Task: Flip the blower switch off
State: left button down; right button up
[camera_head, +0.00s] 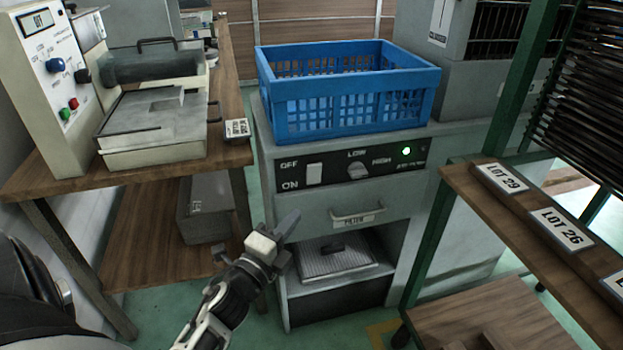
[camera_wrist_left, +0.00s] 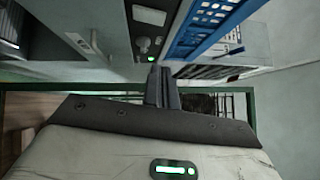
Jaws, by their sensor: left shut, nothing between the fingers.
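The blower's dark control panel (camera_head: 335,166) is on the front of a grey cabinet. Its pale rocker switch (camera_head: 314,173) sits beside the words OFF above and ON below; which end is pressed in is too small to tell. A green lamp (camera_head: 406,151) on the panel is lit. My left gripper (camera_head: 288,222) is shut and empty, below and left of the switch and apart from it. In the left wrist view the shut fingers (camera_wrist_left: 162,86) point toward the panel, where the switch (camera_wrist_left: 149,15) and green lamp (camera_wrist_left: 151,58) show. My right gripper is not in view.
A grey dial (camera_head: 358,168) is right of the switch. A blue crate (camera_head: 345,112) stands on the cabinet above the panel. A drawer handle (camera_head: 358,213) juts out below. A wooden bench (camera_head: 225,150) is at left, and a green-framed rack (camera_head: 430,235) is at right.

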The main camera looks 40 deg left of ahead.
pick_arm(q)
send_near(321, 165)
jog(key=w+d, duration=0.3)
jog(key=w+a, duration=0.2)
jog(key=shift+a+r+p, duration=0.3)
jog(key=shift+a+p, duration=0.1)
jog(key=shift+w+a, duration=0.35)
jog(key=shift+r, duration=0.1)
